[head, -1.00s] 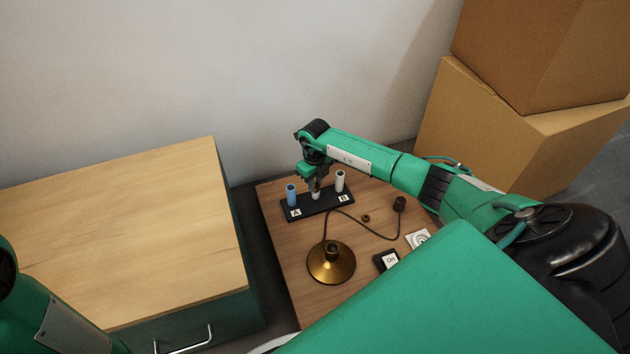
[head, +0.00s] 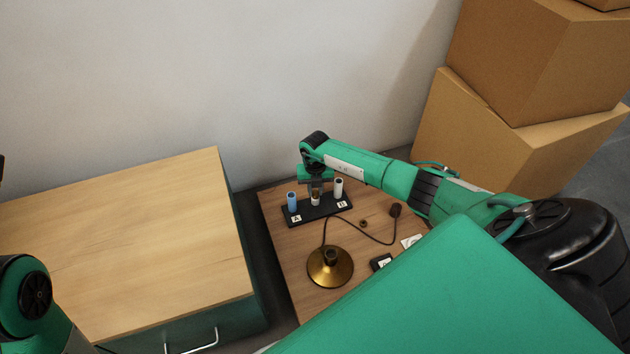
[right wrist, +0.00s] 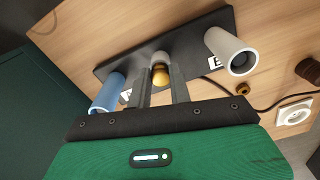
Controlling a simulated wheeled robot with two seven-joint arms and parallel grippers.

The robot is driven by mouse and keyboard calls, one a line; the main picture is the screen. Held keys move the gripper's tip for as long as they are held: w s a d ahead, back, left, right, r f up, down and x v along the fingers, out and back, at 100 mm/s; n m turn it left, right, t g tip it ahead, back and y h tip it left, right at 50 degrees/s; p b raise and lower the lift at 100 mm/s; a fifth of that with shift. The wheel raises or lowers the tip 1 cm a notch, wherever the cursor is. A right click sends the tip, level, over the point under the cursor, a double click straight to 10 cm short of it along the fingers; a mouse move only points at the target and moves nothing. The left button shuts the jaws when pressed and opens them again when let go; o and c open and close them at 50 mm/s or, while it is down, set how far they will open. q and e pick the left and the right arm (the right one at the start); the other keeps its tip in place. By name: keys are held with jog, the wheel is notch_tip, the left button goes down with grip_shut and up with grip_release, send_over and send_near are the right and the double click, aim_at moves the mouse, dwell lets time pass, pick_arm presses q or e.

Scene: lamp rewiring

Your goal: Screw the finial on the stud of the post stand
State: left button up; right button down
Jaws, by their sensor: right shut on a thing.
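The post stand (head: 328,208) is a black bar on the small wooden table, with a blue post (head: 292,201) by label A, a taller white post (head: 338,188) by label B and a short pale middle post (head: 315,201). My right gripper (right wrist: 161,82) is shut on the gold, rounded finial (right wrist: 160,75). The finial sits right at the top of the middle post, which shows behind it in the right wrist view (right wrist: 160,57). The stud is hidden, so I cannot tell how far the finial is on it. My left gripper is out of view.
A brass lamp base (head: 330,268) with a cord leading to a dark socket (head: 395,210) stands in front of the stand. A small brown ring (head: 363,223), a black switch (head: 381,262) and a white outlet (head: 411,242) lie to the right. Cardboard boxes (head: 490,130) stand behind.

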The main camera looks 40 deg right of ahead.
jog(key=shift+m, duration=0.3)
jog(key=m+p, duration=0.1)
jog(key=m, duration=0.1)
jog(key=m+p, duration=0.3)
jog(key=shift+r+m+p, duration=0.3)
jog(key=shift+m+p, duration=0.05)
jog(key=shift+m, duration=0.05)
jog(key=shift+f+m+p, duration=0.15)
jog(key=shift+m+p, duration=0.3)
jog(key=shift+m, duration=0.45)
jog(key=shift+d+f, duration=0.1)
